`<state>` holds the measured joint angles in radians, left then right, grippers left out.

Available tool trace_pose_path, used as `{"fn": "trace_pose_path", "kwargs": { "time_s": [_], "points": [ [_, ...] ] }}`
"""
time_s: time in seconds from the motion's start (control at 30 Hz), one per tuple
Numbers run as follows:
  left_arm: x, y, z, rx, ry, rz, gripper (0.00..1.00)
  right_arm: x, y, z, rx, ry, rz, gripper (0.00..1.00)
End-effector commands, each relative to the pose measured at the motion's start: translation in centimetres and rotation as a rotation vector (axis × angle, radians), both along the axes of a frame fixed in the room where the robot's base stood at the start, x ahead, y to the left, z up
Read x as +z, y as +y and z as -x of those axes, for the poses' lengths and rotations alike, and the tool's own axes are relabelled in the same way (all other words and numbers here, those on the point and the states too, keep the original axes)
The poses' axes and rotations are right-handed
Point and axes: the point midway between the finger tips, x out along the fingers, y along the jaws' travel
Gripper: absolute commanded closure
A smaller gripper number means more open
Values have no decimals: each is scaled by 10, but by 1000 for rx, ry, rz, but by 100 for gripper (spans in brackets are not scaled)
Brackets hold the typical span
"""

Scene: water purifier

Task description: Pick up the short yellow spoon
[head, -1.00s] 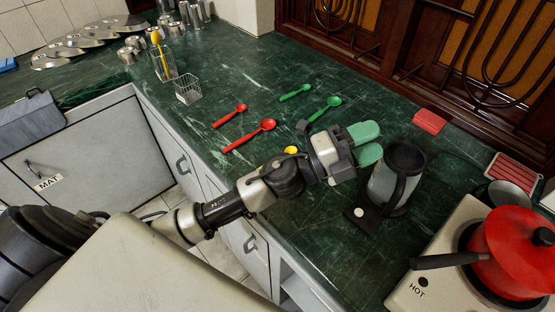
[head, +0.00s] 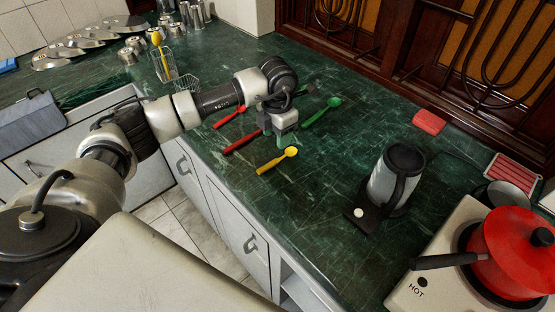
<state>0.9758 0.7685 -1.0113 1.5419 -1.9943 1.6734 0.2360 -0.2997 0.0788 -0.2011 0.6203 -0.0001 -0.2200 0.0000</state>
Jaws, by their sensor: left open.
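A yellow spoon (head: 276,161) lies flat on the green counter near its front edge, in full view. Its bowl points up and to the right. My left gripper (head: 280,140) is open and empty, pointing down, just beyond the bowl end of this spoon. I cannot tell its exact height above the counter. Another yellow utensil (head: 156,40) stands upright in a tall wire holder at the back left. My right gripper is not in view.
Two red spoons (head: 229,116) lie left of the gripper, one partly hidden by it. A green spoon (head: 321,111) lies to the right; another is mostly hidden. A kettle (head: 391,178), a red pot (head: 512,252) and a red sponge (head: 429,122) are farther right. The counter before the kettle is clear.

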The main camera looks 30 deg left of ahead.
Motion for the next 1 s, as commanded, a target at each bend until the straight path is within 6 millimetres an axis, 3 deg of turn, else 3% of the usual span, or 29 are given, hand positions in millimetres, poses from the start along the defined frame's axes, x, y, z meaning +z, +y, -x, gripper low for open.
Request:
{"fn": "trace_pose_path", "kwargs": {
  "time_s": [0.6,0.9,1.0],
  "points": [
    [-74,-4,3,-2,0,6,51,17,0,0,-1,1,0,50],
    [-81,-4,3,-3,-2,5,51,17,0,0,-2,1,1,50],
    [-81,-4,3,-3,-2,5,65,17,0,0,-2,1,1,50]
  ]
}}
